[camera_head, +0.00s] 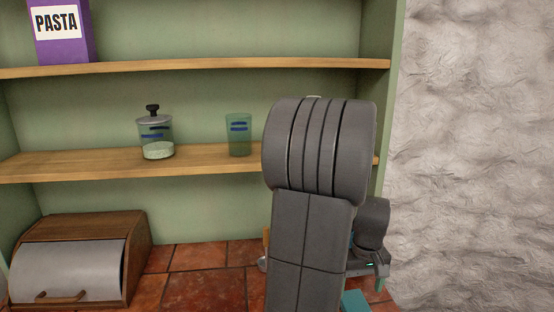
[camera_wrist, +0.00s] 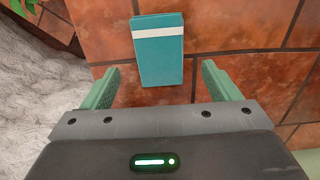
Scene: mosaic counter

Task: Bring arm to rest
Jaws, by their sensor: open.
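My arm stands large in the middle right of the head view, in front of the shelves. My gripper (camera_wrist: 160,67) shows in the wrist view with its two green fingers wide apart and nothing held between them. It points down at the tiled counter. A teal box with a white stripe (camera_wrist: 158,55) lies on the tiles just beyond and between the fingertips, apart from both. In the head view my arm hides most of the gripper, and a teal patch (camera_head: 355,301) shows at the bottom edge.
A wooden bread box (camera_head: 137,250) stands at the left on the red tiled counter (camera_head: 205,290). A lidded glass jar (camera_head: 156,137) and a green glass (camera_head: 238,135) stand on the middle shelf (camera_head: 80,163). A purple pasta box (camera_head: 66,47) is above. A rough wall (camera_head: 475,150) is at right.

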